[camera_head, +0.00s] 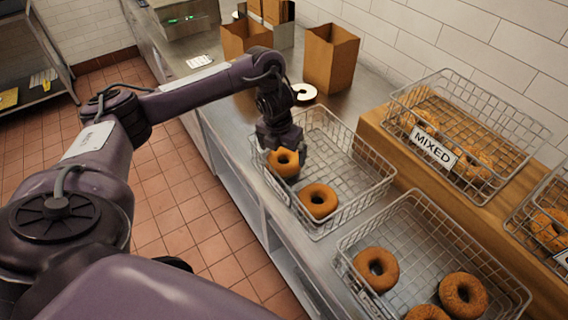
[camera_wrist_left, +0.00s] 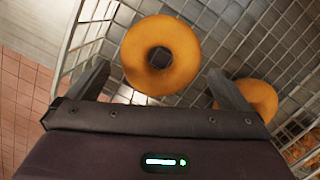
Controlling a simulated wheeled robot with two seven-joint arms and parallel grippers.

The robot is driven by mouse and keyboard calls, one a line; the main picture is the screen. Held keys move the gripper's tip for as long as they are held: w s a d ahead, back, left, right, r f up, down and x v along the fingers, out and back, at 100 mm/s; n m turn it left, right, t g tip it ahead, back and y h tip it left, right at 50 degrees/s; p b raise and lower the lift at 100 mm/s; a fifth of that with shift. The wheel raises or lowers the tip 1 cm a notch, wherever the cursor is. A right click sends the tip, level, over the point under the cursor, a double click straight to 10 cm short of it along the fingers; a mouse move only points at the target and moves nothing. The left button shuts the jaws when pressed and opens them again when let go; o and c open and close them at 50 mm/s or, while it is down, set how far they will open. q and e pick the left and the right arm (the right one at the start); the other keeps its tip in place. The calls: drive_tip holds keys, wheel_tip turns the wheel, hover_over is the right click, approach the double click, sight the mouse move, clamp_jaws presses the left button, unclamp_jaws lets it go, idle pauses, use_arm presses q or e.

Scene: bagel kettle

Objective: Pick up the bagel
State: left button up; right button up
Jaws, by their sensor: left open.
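My left gripper (camera_head: 281,150) is over the left wire basket (camera_head: 347,213), low above its near left corner. Two bagels show in that basket. One bagel (camera_head: 284,163) is directly by the gripper, partly hidden by it in the head view. In the left wrist view this bagel (camera_wrist_left: 135,68) lies just ahead of and between the two open fingers (camera_wrist_left: 158,88). The other bagel (camera_head: 319,201) lies a little nearer the front of the basket. It also shows in the left wrist view (camera_wrist_left: 258,98), beside the right-hand finger. My right gripper is out of view.
Another wire basket (camera_head: 345,252) with several bagels stands to the right. A raised wooden shelf holds a basket labelled MIXED (camera_head: 433,149). Paper bags (camera_head: 331,58) stand at the back of the metal counter. The basket's wire walls surround the gripper area.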

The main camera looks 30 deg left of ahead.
sight(283, 156)
use_arm(q)
drive_tip(key=f, duration=0.2)
drive_tip(key=shift+w+f+p, duration=0.3)
drive_tip(key=shift+p, duration=0.05)
drive_tip(key=shift+f, duration=0.35)
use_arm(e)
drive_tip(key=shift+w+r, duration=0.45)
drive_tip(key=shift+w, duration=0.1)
use_arm(q)
drive_tip(key=shift+c, duration=0.3)
drive_tip(key=c, duration=0.6)
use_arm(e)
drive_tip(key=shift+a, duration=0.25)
use_arm(q)
drive_tip(key=shift+r, duration=0.1)
drive_tip(key=shift+w+r, duration=0.1)
drive_tip(key=shift+r, duration=0.4)
wheel_tip(283, 156, up, 19)
drive_tip(key=p, duration=0.6)
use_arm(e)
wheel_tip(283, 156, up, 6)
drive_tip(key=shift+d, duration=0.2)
